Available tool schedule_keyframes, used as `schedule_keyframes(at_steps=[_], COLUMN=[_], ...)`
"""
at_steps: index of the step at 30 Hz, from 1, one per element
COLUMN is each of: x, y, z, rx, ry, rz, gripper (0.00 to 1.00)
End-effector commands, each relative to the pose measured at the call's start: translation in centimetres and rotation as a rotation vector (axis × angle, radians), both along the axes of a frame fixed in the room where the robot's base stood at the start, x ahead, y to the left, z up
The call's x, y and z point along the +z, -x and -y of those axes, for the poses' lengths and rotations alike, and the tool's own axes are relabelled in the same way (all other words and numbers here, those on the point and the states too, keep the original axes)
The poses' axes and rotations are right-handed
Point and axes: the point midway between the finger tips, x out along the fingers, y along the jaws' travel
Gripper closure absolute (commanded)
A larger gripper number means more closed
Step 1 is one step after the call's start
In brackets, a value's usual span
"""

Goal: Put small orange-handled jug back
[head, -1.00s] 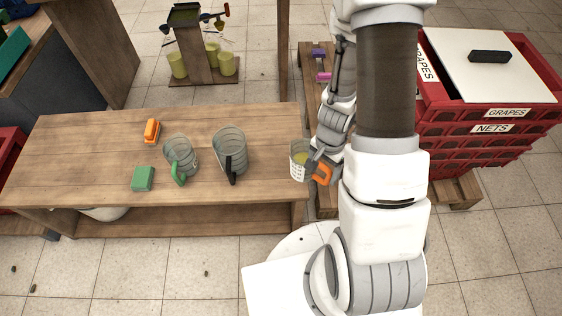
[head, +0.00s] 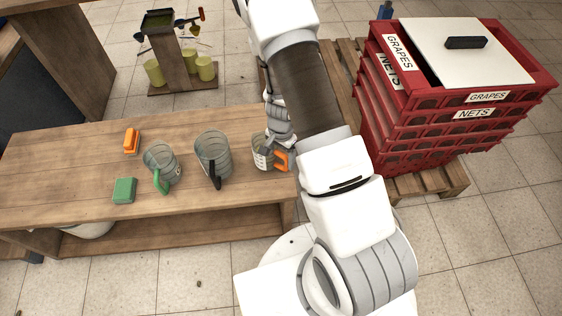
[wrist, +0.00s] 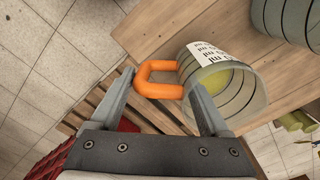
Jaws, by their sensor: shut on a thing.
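The small orange-handled jug (head: 260,157) is a clear cup with a white printed scale and an orange handle. It is at the right end of the wooden bench (head: 75,165), right of the black-handled jug. My gripper (head: 277,147) is shut on its handle. In the wrist view the jug (wrist: 235,88) lies beyond the fingers, with the handle between the fingertips (wrist: 163,88) and yellow-green showing inside. I cannot tell whether its base touches the bench. A black-handled jug (head: 211,150) and a green-handled jug (head: 160,158) stand on the bench to the left.
A green block (head: 124,190) and an orange brush-like item (head: 131,141) lie on the bench's left part. Stacked red crates (head: 400,135) labelled grapes and nets stand on a pallet (head: 430,183) at right. A wooden stand (head: 178,60) with yellow-green cups is behind.

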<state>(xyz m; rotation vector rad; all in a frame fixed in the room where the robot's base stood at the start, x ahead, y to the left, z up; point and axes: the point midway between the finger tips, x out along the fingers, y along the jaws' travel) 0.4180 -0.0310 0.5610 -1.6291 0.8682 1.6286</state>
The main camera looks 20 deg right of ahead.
Motion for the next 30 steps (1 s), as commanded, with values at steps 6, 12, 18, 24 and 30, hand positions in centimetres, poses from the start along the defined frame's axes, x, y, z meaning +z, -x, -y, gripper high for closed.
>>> schedule_keyframes(at_steps=[6, 12, 18, 24, 30], x=[-2.3, -2.2, -2.4, -2.4, -0.8], y=[-0.1, 0.0, 0.0, 0.0, -0.1], z=[0.0, 0.0, 0.0, 0.0, 0.0], rx=[-0.001, -0.001, -0.001, -0.001, 0.001], ry=[0.000, 0.000, -0.001, 0.000, 0.001], rz=[0.001, 0.001, 0.001, 0.001, 0.003], gripper=[1.00, 1.00, 0.00, 0.00, 0.00])
